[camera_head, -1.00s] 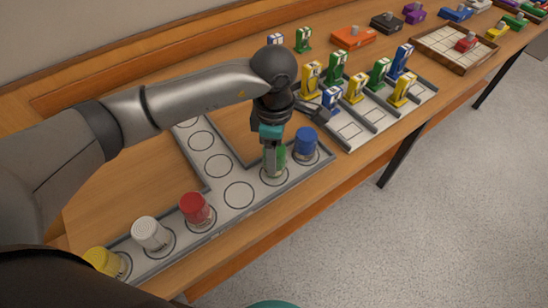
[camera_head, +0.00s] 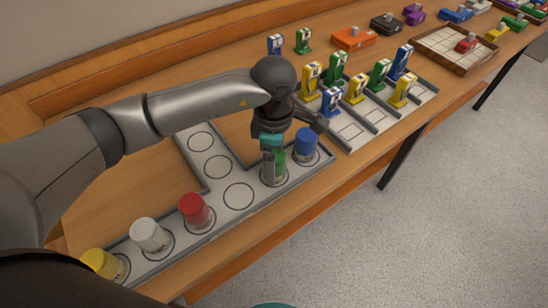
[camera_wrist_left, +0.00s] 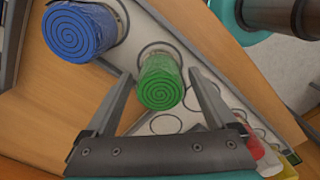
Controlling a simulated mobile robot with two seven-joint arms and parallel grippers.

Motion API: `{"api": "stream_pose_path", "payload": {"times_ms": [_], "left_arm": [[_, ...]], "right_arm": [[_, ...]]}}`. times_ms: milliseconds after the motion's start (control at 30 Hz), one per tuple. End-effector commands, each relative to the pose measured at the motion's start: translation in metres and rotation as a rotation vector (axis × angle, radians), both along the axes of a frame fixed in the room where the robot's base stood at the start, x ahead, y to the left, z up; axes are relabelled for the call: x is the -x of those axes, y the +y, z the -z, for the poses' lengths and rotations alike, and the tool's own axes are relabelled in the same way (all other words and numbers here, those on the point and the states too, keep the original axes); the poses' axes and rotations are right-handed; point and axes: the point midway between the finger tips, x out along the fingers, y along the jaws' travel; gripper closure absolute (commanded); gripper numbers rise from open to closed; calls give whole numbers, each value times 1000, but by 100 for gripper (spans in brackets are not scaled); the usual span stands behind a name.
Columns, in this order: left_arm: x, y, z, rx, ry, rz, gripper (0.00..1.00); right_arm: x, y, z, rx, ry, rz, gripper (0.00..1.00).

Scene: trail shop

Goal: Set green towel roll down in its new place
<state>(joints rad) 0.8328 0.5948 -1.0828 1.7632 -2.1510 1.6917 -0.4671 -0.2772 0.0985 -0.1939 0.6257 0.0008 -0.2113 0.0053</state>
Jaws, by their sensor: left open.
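The green towel roll (camera_head: 280,162) stands upright on the grey tray (camera_head: 219,182), just left of the blue roll (camera_head: 306,141). My left gripper (camera_head: 273,178) is low over the green roll, which it partly hides in the head view. In the left wrist view the green roll (camera_wrist_left: 161,84) lies between the two spread fingers (camera_wrist_left: 158,78), with gaps visible at both sides. The blue roll (camera_wrist_left: 79,30) is beside it, outside the fingers. My right gripper is not clearly visible.
Red (camera_head: 195,209), white (camera_head: 150,235) and yellow (camera_head: 103,264) rolls stand further left on the tray. An empty circle (camera_head: 238,195) lies between red and green. A rack (camera_head: 362,137) with several upright coloured items stands to the right, close to the blue roll.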

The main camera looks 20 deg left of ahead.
Motion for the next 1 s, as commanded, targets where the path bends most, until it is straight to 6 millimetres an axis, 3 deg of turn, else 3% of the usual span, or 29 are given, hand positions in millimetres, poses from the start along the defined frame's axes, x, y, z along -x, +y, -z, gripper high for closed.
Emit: {"api": "stream_pose_path", "payload": {"times_ms": [167,500,700,1000], "left_arm": [[-1,0,-8,1,-2,0,10],[-1,0,-79,0,-6,1,10],[-1,0,-111,1,-3,0,10],[0,0,-123,0,0,0,10]], "right_arm": [[3,0,-5,0,5,-2,50],[18,3,-17,-2,30,-7,50],[26,16,-20,-17,44,-8,50],[26,21,-21,-25,43,-8,50]]}}
